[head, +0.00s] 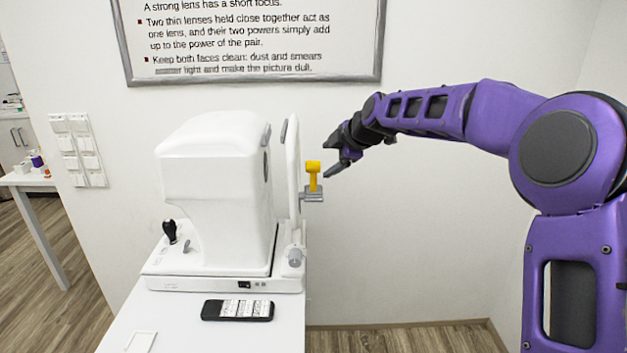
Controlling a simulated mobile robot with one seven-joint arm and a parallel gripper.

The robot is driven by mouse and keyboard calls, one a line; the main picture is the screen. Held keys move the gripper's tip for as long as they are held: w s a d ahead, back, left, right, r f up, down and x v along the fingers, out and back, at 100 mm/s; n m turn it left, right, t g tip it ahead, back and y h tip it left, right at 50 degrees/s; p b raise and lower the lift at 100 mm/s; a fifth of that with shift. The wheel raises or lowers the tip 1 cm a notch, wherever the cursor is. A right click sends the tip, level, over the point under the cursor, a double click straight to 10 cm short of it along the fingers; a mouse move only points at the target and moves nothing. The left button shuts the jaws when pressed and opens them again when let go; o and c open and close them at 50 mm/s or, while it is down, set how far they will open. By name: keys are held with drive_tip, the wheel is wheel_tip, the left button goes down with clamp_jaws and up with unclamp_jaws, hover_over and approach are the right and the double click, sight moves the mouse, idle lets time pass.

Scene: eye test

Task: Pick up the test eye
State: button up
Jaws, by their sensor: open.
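The yellow piece (313,176), which looks like the test eye, stands upright on a small grey bracket (314,196) at the right side of a white eye instrument (215,190). My gripper (330,158) is at the end of my purple arm, just right of the yellow piece. Its dark fingers point left and down towards it. It is open and nothing shows between the fingers. The lower fingertip is very close to the yellow piece; I cannot tell whether they touch.
The instrument stands on a white table (205,333), with its upright headrest frame (292,165) just left of the yellow piece. A black handheld device (212,311) lies in front. A framed text board (375,40) hangs behind. Open space lies right of the table.

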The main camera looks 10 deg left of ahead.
sight(315, 164)
drive_tip(key=x, duration=0.2)
drive_tip(key=shift+w+a+f, duration=0.15)
drive_tip(key=shift+a+f, duration=0.05)
drive_tip(key=x, duration=0.2)
drive_tip(key=p+x, duration=0.1)
drive_tip(key=x, duration=0.1)
drive_tip(key=shift+w+a+r, duration=0.25)
drive_tip(key=shift+w+a+f, duration=0.2)
drive_tip(key=shift+w+f, duration=0.1)
drive_tip(key=shift+f, duration=0.05)
clamp_jaws()
drive_tip(key=shift+r, duration=0.2)
idle(0.6)
